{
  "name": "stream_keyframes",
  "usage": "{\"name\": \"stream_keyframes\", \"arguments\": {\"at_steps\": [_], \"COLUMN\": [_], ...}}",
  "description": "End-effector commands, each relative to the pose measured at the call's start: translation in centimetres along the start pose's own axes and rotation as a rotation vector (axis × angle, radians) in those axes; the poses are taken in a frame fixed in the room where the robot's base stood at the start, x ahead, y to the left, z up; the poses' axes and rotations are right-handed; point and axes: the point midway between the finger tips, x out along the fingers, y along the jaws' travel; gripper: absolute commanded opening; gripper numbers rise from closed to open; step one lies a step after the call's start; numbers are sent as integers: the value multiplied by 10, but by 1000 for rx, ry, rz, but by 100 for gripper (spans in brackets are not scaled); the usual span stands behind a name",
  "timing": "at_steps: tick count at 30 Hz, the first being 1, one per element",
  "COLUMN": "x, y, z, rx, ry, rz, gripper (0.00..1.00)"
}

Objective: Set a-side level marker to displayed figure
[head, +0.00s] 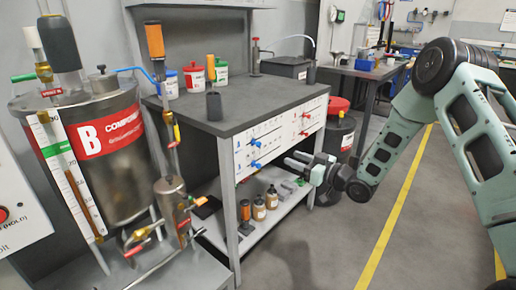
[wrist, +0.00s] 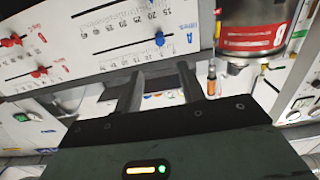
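A bench front panel carries white scale plates. In the head view the left plate (head: 258,150) has blue knobs (head: 255,141), and the right plate (head: 312,118) has red knobs (head: 306,115). In the wrist view, tilted, a blue knob (wrist: 160,39) sits on a scale with a blue "A" label (wrist: 190,14). I cannot read a displayed figure.
A steel tank marked B (head: 100,130) with a scaled sight tube (head: 68,178) stands at left. Brown bottles (head: 259,208) stand on the lower shelf. A dark drum (head: 338,135) is right of the bench. The floor (head: 420,235) at right is clear, with yellow lines.

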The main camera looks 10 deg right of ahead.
Motion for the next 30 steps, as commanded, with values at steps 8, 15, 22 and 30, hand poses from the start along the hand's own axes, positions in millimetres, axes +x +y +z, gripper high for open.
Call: {"name": "stream_keyframes", "arguments": {"at_steps": [8, 15, 22, 30], "x": [58, 108, 142, 154], "y": [-1, -1, -1, 0], "z": [0, 0, 0, 0], "rx": [-1, 0, 1, 2], "ry": [0, 1, -1, -2], "rz": [-2, -1, 0, 1], "gripper": [40, 40, 40, 40]}}
